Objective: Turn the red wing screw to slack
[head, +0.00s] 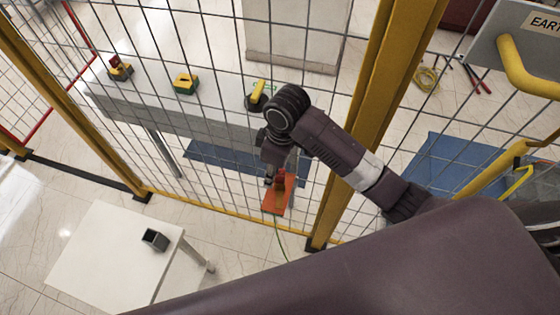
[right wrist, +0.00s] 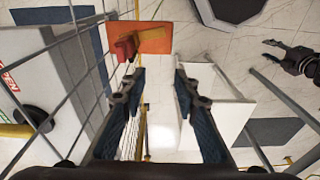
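The red wing screw (head: 280,181) stands up from an orange plate (head: 275,204) beside the mesh fence. In the right wrist view the red wing screw (right wrist: 126,47) and orange plate (right wrist: 155,38) lie beyond the fingertips, toward the left finger's side. My right gripper (head: 272,176) points down just above the screw in the head view; its fingertips are hard to make out there. In the right wrist view my right gripper (right wrist: 158,75) is open, with nothing between its fingers. A small dark gripper, apparently my left (right wrist: 275,50), shows at the right; its opening is unclear.
Yellow-framed mesh fence (head: 372,100) runs close beside my right arm. A grey bench (head: 215,115) behind it carries several coloured devices. A white table (head: 100,255) with a small dark box (head: 154,240) stands at the lower left. Open floor lies between table and fence.

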